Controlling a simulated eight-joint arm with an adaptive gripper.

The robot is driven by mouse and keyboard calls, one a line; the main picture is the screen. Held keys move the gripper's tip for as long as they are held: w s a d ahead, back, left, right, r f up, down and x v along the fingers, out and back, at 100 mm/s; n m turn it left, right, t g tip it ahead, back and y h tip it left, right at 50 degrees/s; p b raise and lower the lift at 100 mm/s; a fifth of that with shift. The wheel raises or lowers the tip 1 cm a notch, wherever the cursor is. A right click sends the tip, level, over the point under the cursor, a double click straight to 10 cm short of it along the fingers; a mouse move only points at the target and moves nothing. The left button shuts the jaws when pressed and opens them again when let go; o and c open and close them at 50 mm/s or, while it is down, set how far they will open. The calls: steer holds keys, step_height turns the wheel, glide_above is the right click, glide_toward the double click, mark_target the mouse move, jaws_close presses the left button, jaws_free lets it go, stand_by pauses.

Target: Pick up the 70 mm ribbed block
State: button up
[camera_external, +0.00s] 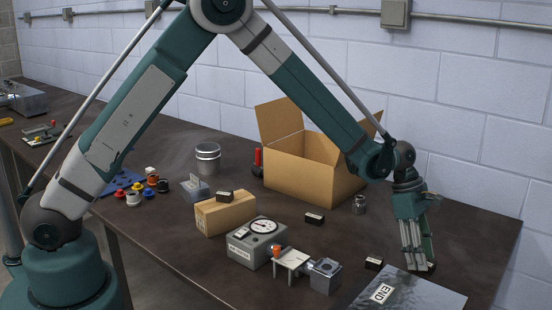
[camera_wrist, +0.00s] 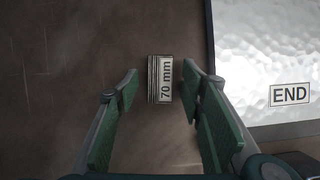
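The 70 mm ribbed block (camera_wrist: 153,80) is small and dark, with a white label reading "70 mm". In the wrist view it lies on the dark table between and beyond my two fingertips, with table visible on both sides. In the external view a small dark block (camera_external: 374,263) by the metal plate's edge appears to be the same one; its label is too small to read. My gripper (camera_external: 418,267) points down at the right, over the plate area. In the wrist view its green-padded fingers (camera_wrist: 160,76) are apart and hold nothing.
A metal plate marked END (camera_wrist: 240,70) lies right of the block; it also shows in the external view (camera_external: 430,292). Other small dark blocks lie on the table (camera_external: 314,218) and on a closed carton (camera_external: 240,212). An open cardboard box (camera_external: 300,180), dial gauge (camera_external: 252,252) and metal vise (camera_external: 324,276) stand left.

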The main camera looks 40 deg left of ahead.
steer(key=shift+d+f, duration=0.1)
steer(key=shift+f, duration=0.1)
steer(key=shift+c, duration=0.5)
steer(key=c, duration=1.1)
